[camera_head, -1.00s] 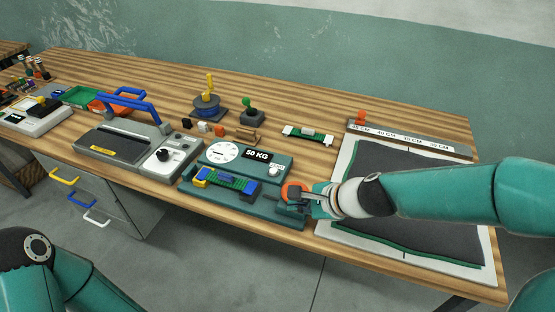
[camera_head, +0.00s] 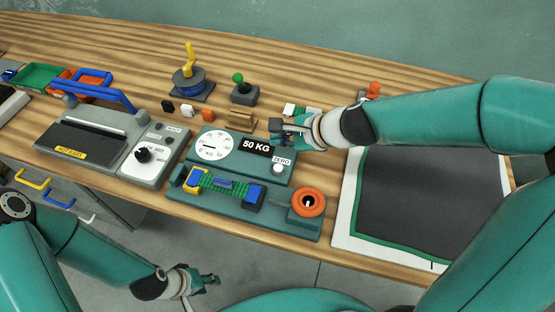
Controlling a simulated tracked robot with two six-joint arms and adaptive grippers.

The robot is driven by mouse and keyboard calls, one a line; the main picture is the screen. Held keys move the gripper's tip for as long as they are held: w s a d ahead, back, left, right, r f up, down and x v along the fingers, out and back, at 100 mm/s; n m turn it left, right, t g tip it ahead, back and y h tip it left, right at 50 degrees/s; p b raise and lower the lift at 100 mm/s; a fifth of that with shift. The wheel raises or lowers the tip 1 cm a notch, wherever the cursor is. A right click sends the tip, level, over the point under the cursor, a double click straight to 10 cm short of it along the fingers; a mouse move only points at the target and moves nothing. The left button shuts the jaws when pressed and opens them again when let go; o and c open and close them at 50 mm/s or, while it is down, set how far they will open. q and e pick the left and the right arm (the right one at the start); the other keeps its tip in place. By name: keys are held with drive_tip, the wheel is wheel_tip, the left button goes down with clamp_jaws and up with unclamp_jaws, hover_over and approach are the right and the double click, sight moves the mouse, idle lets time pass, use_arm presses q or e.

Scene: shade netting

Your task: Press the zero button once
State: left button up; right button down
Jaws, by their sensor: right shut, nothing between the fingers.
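The zero button is a white round button (camera_head: 278,169) below a "ZERO" label at the right end of a teal scale unit (camera_head: 217,167). The unit also has a white dial (camera_head: 213,145) and a "50 KG" display (camera_head: 257,147). My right gripper (camera_head: 275,130) is shut and empty. In the picture it is above the button, near the unit's back right edge, and not touching the button. My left gripper (camera_head: 212,279) is low in front of the table, far from the unit; its finger opening is too small to tell.
In front of the button are an orange ring (camera_head: 308,202) and a teal tray with a green strap (camera_head: 222,185). A grey sealer with a blue handle (camera_head: 94,95) stands left. A dark sheet on a white mat (camera_head: 414,203) lies right. A wooden block (camera_head: 243,122) stands behind.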

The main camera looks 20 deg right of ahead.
sight(280, 169)
use_arm(q)
wheel_tip(280, 169, down, 9)
drive_tip(key=b, duration=0.8)
drive_tip(key=shift+w+b, duration=0.15)
drive_tip(key=shift+b, duration=0.2)
use_arm(e)
drive_tip(key=f, duration=0.9)
drive_tip(key=shift+w+f, duration=0.15)
drive_tip(key=shift+w, duration=0.05)
use_arm(q)
drive_tip(key=shift+f+b, duration=0.25)
drive_tip(key=shift+b, duration=0.05)
use_arm(e)
drive_tip(key=shift+w+f, duration=0.1)
drive_tip(key=shift+f, duration=0.25)
use_arm(q)
drive_tip(key=shift+f+b, duration=0.55)
use_arm(e)
drive_tip(key=shift+f, duration=0.5)
use_arm(q)
drive_tip(key=shift+r, duration=0.1)
drive_tip(key=shift+r+p, duration=0.85)
drive_tip(key=shift+p, duration=0.1)
use_arm(e)
drive_tip(key=shift+r, duration=0.95)
